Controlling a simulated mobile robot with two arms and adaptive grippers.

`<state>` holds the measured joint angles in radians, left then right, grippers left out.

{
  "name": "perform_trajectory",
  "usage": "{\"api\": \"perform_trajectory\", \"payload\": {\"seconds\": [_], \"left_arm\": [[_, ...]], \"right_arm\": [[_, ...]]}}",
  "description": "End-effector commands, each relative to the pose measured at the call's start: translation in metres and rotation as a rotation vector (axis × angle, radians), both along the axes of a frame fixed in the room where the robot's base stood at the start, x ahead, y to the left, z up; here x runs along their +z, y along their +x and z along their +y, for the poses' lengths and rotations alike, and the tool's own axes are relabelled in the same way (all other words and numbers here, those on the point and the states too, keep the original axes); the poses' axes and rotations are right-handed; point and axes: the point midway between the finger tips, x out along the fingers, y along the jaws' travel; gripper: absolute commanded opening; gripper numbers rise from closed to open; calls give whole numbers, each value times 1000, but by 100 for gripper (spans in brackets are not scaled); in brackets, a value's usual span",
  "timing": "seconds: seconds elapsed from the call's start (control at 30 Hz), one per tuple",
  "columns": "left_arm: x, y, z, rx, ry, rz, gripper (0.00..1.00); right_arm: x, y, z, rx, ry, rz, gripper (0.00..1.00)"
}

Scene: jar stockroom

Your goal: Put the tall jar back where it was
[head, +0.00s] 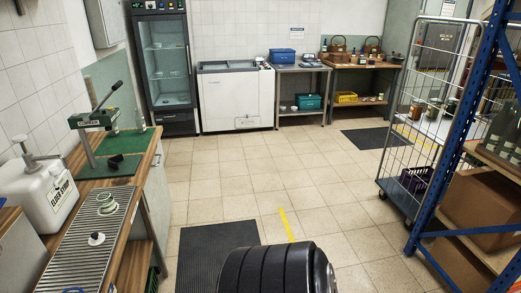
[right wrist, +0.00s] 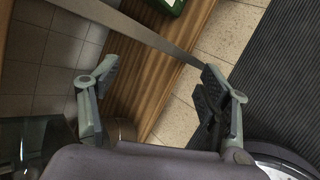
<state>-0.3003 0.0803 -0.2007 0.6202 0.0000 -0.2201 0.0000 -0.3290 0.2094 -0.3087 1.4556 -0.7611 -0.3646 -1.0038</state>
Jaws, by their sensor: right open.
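My right gripper (right wrist: 158,72) shows in the right wrist view. Its two fingers are spread wide with nothing between them. Beneath it are a wooden board edge and floor tiles. Several jars (head: 417,109) stand on the shelf of the wire roll cage at the right of the head view; they are too small to tell which, if any, is the tall jar. A dark, glassy object (right wrist: 40,142) shows at the lower left of the right wrist view, partly cut off; I cannot tell what it is. My left gripper is not in view.
A wooden counter (head: 145,158) with a green press (head: 92,122), white canister (head: 48,198) and drain grid (head: 75,255) runs along the left. The roll cage (head: 405,150) and blue rack (head: 455,130) stand at the right.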

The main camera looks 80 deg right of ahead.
Motion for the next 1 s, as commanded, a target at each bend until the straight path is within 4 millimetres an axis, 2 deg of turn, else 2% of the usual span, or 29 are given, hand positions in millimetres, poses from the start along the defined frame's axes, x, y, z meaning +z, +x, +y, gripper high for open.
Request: {"api": "perform_trajectory", "payload": {"seconds": [0.03, 0.07, 0.1, 0.17, 0.2, 0.3, 0.4, 0.43, 0.5, 0.6, 1.0], "left_arm": [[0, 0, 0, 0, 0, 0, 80], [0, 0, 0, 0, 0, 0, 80], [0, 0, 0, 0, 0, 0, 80], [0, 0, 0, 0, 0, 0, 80], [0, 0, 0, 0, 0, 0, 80], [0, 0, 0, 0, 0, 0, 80], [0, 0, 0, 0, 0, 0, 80], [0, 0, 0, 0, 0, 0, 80], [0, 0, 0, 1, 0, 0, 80], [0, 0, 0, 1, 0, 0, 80], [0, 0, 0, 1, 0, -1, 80]], "right_arm": [[-46, -32, -6, -139, 137, 107, 71], [-69, -52, -10, -236, 223, 164, 71], [-98, -80, -14, -377, 335, 236, 71], [-136, -125, -18, -603, 484, 332, 71], [-157, -156, -20, -758, 571, 385, 71], [-193, -225, -21, -1122, 734, 473, 71], [-212, -276, -20, -1401, 825, 508, 71], [-215, -287, -19, -1464, 842, 513, 71], [-220, -306, -18, -1568, 868, 516, 71], [-222, -317, -18, -1634, 884, 515, 71], [-222, -317, -18, -1636, 884, 515, 71]]}}
